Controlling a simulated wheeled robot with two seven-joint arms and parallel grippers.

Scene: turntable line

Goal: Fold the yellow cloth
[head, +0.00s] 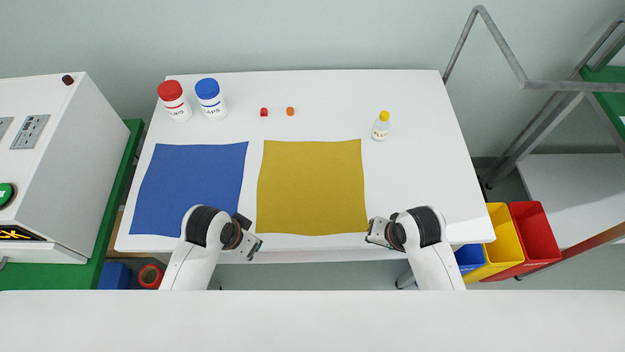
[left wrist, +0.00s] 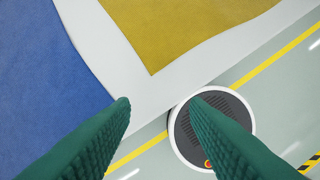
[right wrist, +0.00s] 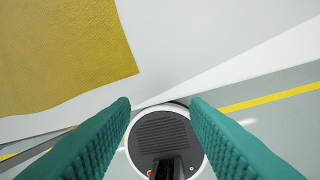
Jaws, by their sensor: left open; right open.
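The yellow cloth (head: 312,187) lies flat and unfolded on the white table, right of a blue cloth (head: 193,187). Its near edge is slightly wavy. My left gripper (head: 254,249) is open and empty, just off the cloth's near left corner at the table's front edge. In the left wrist view that corner of the yellow cloth (left wrist: 180,30) lies ahead of the green fingers (left wrist: 160,105). My right gripper (head: 371,233) is open and empty beside the near right corner. In the right wrist view the yellow cloth (right wrist: 60,55) lies to the upper left of the fingers (right wrist: 160,105).
A red-capped jar (head: 174,102) and a blue-capped jar (head: 211,99) stand at the back left. Two small pieces, red (head: 264,112) and orange (head: 290,111), lie behind the yellow cloth. A yellow-capped bottle (head: 381,127) stands back right. The table's right side is clear.

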